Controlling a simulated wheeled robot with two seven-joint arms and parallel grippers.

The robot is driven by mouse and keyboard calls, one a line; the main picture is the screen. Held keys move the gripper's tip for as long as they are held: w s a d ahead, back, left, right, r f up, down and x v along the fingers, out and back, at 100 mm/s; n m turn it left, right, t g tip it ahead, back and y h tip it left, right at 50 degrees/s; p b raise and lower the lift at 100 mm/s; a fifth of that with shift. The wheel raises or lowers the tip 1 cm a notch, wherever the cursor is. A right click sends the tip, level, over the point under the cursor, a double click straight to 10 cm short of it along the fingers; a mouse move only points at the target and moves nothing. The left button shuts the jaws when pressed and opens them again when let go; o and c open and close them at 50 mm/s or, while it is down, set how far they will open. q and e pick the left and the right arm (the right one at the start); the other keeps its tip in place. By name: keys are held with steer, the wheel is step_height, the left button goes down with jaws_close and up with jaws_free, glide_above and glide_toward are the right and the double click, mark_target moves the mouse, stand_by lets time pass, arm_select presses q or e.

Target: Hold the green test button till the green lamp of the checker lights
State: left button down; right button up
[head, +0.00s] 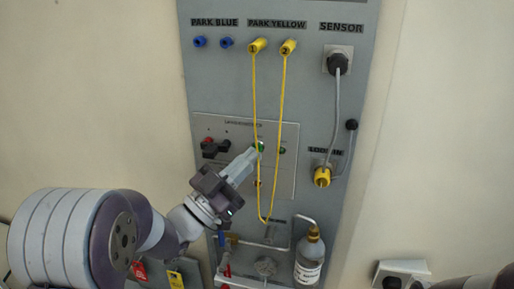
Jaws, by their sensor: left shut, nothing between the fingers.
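The checker panel (287,182) is a grey plate on the upright trainer board. A small green spot (261,146) shows right at the tips of my left gripper (254,152). I cannot tell whether it is the green test button or a lamp. My left gripper is shut and empty, its tips touching or almost touching that spot. The gripper hides part of the panel. A dark round part (282,150) sits just right of it, and no lit lamp is clear. My right gripper is out of view.
A yellow cable (281,110) hangs from two yellow plugs in a loop passing close by my left gripper's tips. A grey sensor cable (339,105) hangs at the right. A bottle (309,258) stands at the lower right. Blue plugs (200,42) sit at the upper left.

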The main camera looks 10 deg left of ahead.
stand_by(0.6)
arm_select(q)
steer(key=shift+w+b, duration=0.35)
steer(key=shift+w, duration=0.05)
steer(key=shift+w, duration=0.35)
stand_by(0.8)
steer(key=shift+s+b, duration=0.1)
steer(key=shift+b, duration=0.25)
stand_by(1.2)
steer(key=shift+s, duration=0.65)
steer(key=shift+s+b, duration=0.1)
steer(key=shift+b, duration=0.25)
